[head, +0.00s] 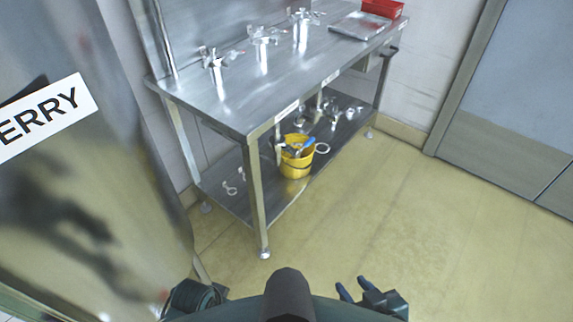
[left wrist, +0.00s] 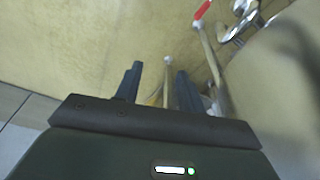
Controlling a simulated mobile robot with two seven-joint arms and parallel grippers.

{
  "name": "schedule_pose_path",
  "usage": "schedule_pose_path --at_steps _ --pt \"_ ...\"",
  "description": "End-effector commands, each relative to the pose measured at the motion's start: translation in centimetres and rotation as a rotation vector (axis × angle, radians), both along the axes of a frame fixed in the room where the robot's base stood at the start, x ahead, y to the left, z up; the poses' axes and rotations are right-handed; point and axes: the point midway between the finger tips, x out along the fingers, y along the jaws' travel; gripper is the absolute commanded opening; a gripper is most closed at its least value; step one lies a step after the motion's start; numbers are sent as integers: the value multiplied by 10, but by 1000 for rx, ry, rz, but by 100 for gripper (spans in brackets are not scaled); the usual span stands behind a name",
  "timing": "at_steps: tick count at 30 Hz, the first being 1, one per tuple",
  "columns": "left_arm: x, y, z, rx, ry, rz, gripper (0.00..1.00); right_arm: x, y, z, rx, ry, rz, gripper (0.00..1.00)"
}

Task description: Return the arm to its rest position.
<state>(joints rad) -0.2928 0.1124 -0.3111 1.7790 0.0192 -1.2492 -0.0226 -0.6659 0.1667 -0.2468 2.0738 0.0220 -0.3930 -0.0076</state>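My right gripper (head: 352,284) shows at the bottom of the head view, low over the floor, its two dark fingers apart with nothing between them. My left gripper (left wrist: 157,78) shows in the left wrist view with its two fingers spread and nothing held; a thin leg and a bit of yellow show beyond them. In the head view only a dark part of my left arm (head: 192,298) shows at the bottom left, beside the shiny metal cabinet; the left fingers are hidden there.
A steel table (head: 270,75) with several metal fittings stands ahead. A yellow bucket (head: 297,158) sits on its lower shelf. A red tray (head: 382,8) is at the far end. A metal cabinet (head: 110,190) stands close on the left. The floor (head: 400,230) to the right is clear.

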Motion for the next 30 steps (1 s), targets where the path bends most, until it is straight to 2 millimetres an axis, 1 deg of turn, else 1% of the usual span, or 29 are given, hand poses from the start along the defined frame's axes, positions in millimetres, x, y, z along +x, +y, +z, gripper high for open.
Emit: schedule_pose_path --at_steps 1,3,6,12,20,21,30 --pt "-6 6 21 -7 -15 25 39 0 0 0 0 0 0 36" --pt "-12 15 45 -9 -28 55 39 0 0 0 -1 0 1 36" --pt "-20 26 73 -8 -44 88 39 0 0 0 -1 0 1 36" --pt "-36 44 118 -3 -70 135 39 0 0 0 -1 1 1 36" --pt "-58 63 167 11 -101 186 39 0 0 0 -1 1 1 36" --pt "-53 60 161 3 -117 178 39 0 0 0 -1 1 2 36" --pt "-23 41 139 -66 -285 141 39 -1 -1 2 -3 6 0 36"
